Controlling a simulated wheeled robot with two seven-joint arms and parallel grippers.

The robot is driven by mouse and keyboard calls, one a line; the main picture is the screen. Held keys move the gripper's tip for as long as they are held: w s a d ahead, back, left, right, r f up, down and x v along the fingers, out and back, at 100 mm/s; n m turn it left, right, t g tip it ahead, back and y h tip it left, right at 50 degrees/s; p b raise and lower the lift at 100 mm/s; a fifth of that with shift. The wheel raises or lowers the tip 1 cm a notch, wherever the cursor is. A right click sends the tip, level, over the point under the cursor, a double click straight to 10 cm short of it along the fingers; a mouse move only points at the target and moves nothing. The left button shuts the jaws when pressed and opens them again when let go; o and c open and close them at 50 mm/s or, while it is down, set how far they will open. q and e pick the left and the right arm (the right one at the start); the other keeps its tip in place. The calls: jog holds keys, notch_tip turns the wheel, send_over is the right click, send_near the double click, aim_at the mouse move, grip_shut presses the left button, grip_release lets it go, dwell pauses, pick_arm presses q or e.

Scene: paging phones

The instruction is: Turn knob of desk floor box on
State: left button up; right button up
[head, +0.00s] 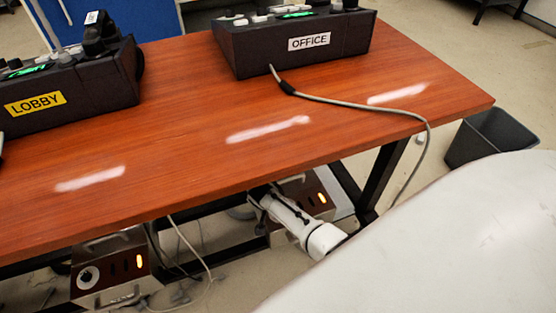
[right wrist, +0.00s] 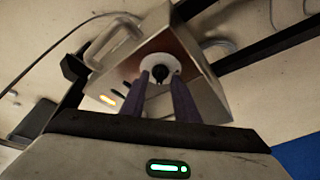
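Under the desk in the head view, a metal floor box (head: 324,197) with a reddish-brown face and a lit orange light is partly hidden by my white right arm. In the right wrist view this floor box (right wrist: 200,72) fills the middle, and its knob (right wrist: 160,75) is black on a white round plate. My right gripper (right wrist: 161,78) is at the knob, one dark finger on each side, fingers apart; contact with the knob is not clear. In the head view the right gripper (head: 260,195) is partly under the desk edge. My left gripper is out of view.
The wooden desk (head: 200,130) above carries a LOBBY unit (head: 100,90) and an OFFICE unit (head: 250,55). Cables hang below; a dark bin (head: 490,135) stands right.

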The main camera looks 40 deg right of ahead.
jog(key=shift+a+r, duration=0.1)
jog(key=shift+r, duration=0.15)
pick_arm(q)
jog(key=p, duration=0.2)
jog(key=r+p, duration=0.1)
jog(key=p, duration=0.1)
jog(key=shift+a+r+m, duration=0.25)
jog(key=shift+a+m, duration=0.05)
pick_arm(e)
jog(key=v, duration=0.7)
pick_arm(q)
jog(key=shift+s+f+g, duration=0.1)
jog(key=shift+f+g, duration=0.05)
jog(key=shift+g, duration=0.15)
